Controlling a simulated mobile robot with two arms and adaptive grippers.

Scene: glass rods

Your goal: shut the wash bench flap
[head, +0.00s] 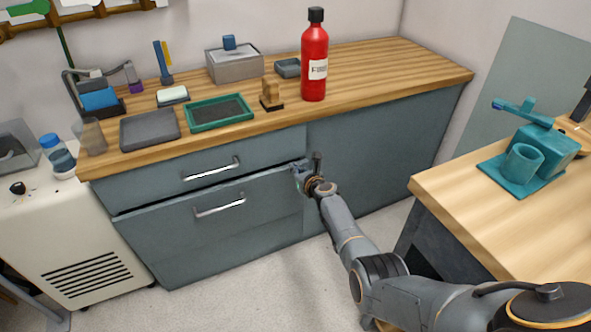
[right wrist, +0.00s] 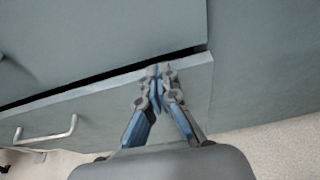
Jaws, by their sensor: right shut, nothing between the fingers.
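The wash bench flap (head: 215,240) is the grey-blue lower front panel with a bar handle (head: 220,208), below a drawer front (head: 170,186). It stands slightly ajar, tilted out at the top. In the right wrist view the flap (right wrist: 100,115) shows its top edge and a dark gap above it. My right gripper (head: 298,168) is shut and empty at the flap's upper right corner. In the right wrist view its fingertips (right wrist: 160,70) are at the top edge near that corner; I cannot tell whether they touch. My left gripper is out of view.
The wooden bench top (head: 370,75) holds a red bottle (head: 314,60), a green-rimmed tray (head: 190,117), a grey tray (head: 130,140) and other items. A white cabinet (head: 80,230) stands left. A second table (head: 450,195) with a teal fixture (head: 525,160) is right. The floor before the flap is clear.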

